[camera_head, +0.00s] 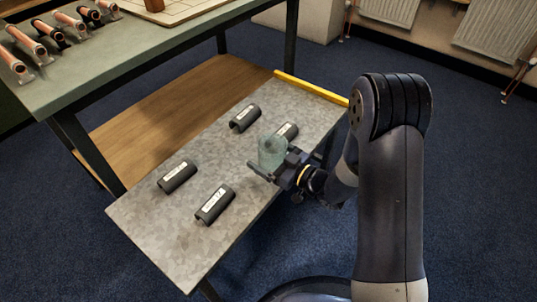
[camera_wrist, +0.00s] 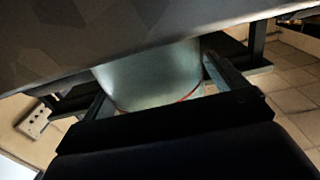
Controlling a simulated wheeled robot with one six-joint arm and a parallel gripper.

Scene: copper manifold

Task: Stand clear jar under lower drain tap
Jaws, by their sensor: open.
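The clear jar (camera_head: 272,151) stands upright on the grey metal-topped side table (camera_head: 150,215), near its right edge. My gripper (camera_head: 268,166) is at the jar from the right, with its fingers open on either side of it. In the wrist view the jar (camera_wrist: 152,78) shows pale and see-through, with a thin red line around it, between the two fingers of my gripper (camera_wrist: 150,85). I cannot tell whether either finger touches the glass. No drain tap can be made out with certainty in these views.
Several dark labelled half-round pieces lie on the side table, one (camera_head: 215,204) in front and one (camera_head: 245,117) behind the jar. A yellow strip (camera_head: 310,87) edges the far end. A green bench (camera_head: 130,62) with copper pipe pieces (camera_head: 48,32) stands at the back left.

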